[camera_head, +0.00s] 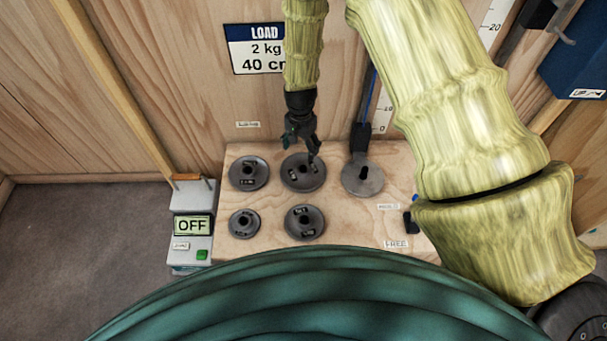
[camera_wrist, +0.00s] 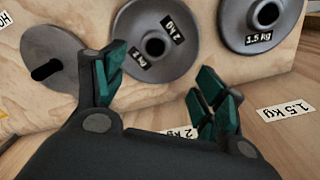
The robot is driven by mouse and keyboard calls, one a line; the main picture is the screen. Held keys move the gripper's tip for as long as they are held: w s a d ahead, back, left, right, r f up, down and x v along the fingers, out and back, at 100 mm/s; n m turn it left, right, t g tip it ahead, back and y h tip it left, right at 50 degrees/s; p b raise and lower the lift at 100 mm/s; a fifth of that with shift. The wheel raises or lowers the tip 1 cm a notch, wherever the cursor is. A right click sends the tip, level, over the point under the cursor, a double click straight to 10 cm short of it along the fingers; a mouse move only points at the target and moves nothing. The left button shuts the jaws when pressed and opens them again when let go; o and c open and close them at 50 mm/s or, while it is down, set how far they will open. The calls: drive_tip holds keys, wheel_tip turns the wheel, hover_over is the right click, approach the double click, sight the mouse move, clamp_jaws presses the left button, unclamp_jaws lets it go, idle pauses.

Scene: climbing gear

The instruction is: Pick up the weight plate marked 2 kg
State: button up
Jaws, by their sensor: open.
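A grey round weight plate (camera_head: 303,182) with a centre hole lies at the back middle of the wooden board. In the wrist view this plate (camera_wrist: 188,50) carries two small labels, at least one of which appears to read 2 kg. My gripper (camera_head: 303,148) is open and empty, above the wall-side edge of that plate. In the wrist view its green-padded fingers (camera_wrist: 160,85) are spread apart, with the near rim of the plate between and beyond them. I cannot tell whether they touch it.
A 1.5 kg plate (camera_wrist: 285,28) lies beside it, left in the head view (camera_head: 249,185). Two smaller plates (camera_head: 244,232) (camera_head: 305,233) lie nearer me. A disc with a dark peg (camera_head: 362,188) is at right. The wooden wall is close behind. A box reads OFF (camera_head: 192,225).

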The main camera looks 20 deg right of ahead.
sight(303, 166)
wheel_tip(303, 166, down, 5)
drive_tip(key=shift+s+f+b, duration=0.1)
drive_tip(key=shift+b, duration=0.35)
drive_tip(key=shift+s+d+f+b, duration=0.15)
drive_tip(key=shift+f+b, duration=0.15)
drive_tip(key=shift+f, duration=0.55)
drive_tip(key=shift+s+a+f+b, duration=0.1)
drive_tip(key=shift+f+b, duration=0.15)
drive_tip(key=shift+f, duration=0.55)
drive_tip(key=shift+s+d+f+b, duration=0.15)
drive_tip(key=shift+f+b, duration=0.15)
drive_tip(key=shift+f, duration=0.55)
drive_tip(key=shift+a, duration=0.1)
clamp_jaws()
drive_tip(key=shift+r, duration=0.15)
